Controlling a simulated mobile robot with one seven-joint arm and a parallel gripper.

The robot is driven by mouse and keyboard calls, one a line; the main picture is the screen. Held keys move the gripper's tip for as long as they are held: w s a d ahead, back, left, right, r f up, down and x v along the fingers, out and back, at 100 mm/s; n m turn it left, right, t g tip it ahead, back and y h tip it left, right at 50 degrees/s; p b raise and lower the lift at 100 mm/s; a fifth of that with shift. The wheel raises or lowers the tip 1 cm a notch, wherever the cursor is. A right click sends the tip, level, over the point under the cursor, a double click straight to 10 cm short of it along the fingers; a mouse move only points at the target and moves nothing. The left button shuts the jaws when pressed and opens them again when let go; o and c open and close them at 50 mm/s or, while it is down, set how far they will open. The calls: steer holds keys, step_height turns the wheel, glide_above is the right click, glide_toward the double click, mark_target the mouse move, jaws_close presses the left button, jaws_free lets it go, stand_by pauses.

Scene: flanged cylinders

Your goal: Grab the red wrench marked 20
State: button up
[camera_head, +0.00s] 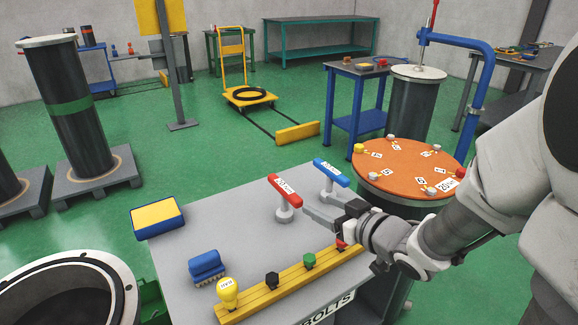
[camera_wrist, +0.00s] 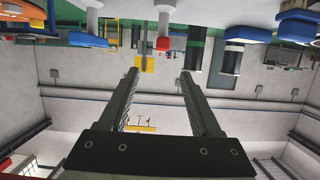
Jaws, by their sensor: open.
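The red wrench (camera_head: 285,184) has a red bar handle with a white label that seems to read 20 and a grey upright stem on a round foot. It stands on the grey tabletop (camera_head: 232,222). The blue-handled wrench (camera_head: 331,172) stands behind it to the right. My gripper (camera_head: 311,203) is open and empty, just right of the red wrench's stem and apart from it, fingers pointing left. The wrist view is upside down; a grey stem with a red end (camera_wrist: 163,44), likely the red wrench, shows ahead between the open fingers (camera_wrist: 160,74).
A yellow rail (camera_head: 265,298) with coloured knobs lies along the front edge. A blue brush (camera_head: 206,267) and a yellow-blue block (camera_head: 158,216) sit to the left. An orange-topped drum (camera_head: 400,165) stands right, close to my arm.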

steer(key=p, duration=0.2)
steer(key=b, duration=0.4)
glide_toward(286, 188)
steer(key=x, duration=0.5)
steer(key=shift+d+f, duration=0.25)
steer(key=shift+f, duration=0.05)
steer(key=shift+r+b+x, duration=0.2)
steer(key=shift+b+x, duration=0.45)
steer(key=shift+x, duration=2.4)
steer(key=shift+a, duration=0.2)
jaws_close()
steer(key=shift+r, duration=0.1)
